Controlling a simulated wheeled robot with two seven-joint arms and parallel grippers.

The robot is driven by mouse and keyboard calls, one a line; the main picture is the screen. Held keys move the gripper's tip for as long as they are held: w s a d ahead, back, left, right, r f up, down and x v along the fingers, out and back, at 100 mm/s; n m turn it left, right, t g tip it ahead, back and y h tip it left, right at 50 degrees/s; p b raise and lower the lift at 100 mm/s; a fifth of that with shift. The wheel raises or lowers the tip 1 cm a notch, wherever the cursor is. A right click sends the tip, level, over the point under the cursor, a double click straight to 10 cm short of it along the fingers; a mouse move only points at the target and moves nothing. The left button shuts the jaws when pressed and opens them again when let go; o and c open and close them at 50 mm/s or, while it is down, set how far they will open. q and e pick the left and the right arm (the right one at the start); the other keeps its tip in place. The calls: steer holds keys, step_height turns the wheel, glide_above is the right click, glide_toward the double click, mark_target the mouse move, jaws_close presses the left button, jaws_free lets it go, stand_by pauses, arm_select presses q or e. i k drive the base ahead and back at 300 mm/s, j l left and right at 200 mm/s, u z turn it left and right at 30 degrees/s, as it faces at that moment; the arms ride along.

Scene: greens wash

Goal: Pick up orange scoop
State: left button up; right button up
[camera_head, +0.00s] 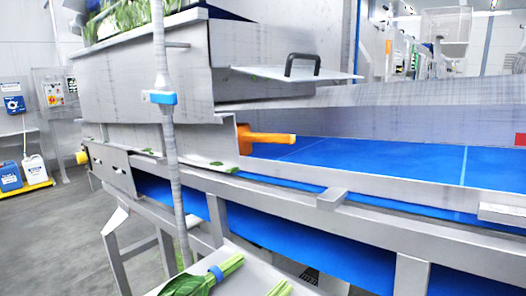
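An orange piece, which looks like the handle of the orange scoop (268,138), shows in the head view near the middle. It sticks out to the right from the metal housing, low over the blue conveyor belt (390,159). Its left end meets the edge of the metal panel (222,144). The rest of the scoop cannot be made out. Neither of my grippers is in view.
A steel hopper (140,75) holds leafy greens at the upper left. A grey upright pole (170,150) stands in front of it. Metal side rails edge the belt. Bundled greens (205,280) lie on a lower shelf. Jugs (35,170) stand far left beside open floor.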

mark_target(245, 138)
steer(key=j+z, duration=0.15)
steer(key=z, duration=0.2)
steer(key=i+j+z, duration=0.1)
steer(key=z, duration=0.25)
steer(key=j+z, duration=0.3)
steer(key=i+j+u, duration=0.1)
steer(key=j+u, duration=0.2)
steer(key=u, duration=0.15)
steer(key=j+u, duration=0.15)
steer(key=u, duration=0.2)
steer(key=i+j+u, duration=0.1)
steer(key=u, duration=0.2)
